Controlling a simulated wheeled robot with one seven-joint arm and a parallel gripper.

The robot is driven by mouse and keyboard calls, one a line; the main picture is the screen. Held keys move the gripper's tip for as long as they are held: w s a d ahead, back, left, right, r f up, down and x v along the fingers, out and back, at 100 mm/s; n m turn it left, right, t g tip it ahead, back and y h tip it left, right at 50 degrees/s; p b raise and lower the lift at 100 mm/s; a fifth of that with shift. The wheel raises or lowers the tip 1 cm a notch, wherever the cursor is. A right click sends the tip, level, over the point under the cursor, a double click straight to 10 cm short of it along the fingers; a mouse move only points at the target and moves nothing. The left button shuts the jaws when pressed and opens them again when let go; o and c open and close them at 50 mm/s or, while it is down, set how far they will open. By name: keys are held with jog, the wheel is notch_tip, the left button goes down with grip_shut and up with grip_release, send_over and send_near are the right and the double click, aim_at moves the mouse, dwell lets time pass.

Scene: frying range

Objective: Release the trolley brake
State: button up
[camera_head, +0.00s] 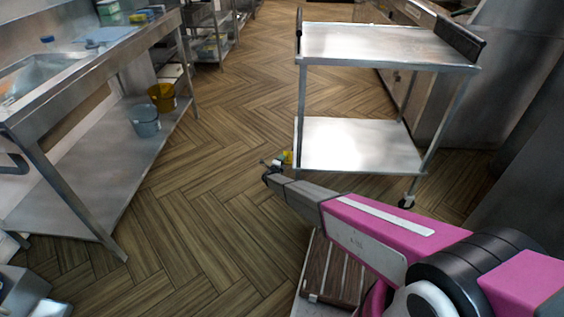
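The trolley (360,142) is a two-shelf steel cart with dark upright pieces at both ends of its top shelf. It stands ahead of me, right of centre. Its front right caster (406,202) shows on the floor. A small yellow and green part (288,157) shows by its front left leg and may belong to the brake; I cannot tell its position. My arm reaches in from the lower right, and my gripper (270,170) is low beside that leg. The gripper is too small and dark to tell whether it is open or touching anything. The front left caster is hidden.
A steel sink bench (75,75) runs along the left, with a yellow bucket (162,97) and a grey-blue bucket (145,121) on its lower shelf. Steel kitchen units stand behind and right of the trolley. The wood-pattern floor (190,205) between bench and trolley is clear.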

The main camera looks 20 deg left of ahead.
jog(key=s+a, duration=0.1)
jog(key=s, duration=0.9)
jog(key=shift+s+a, duration=0.35)
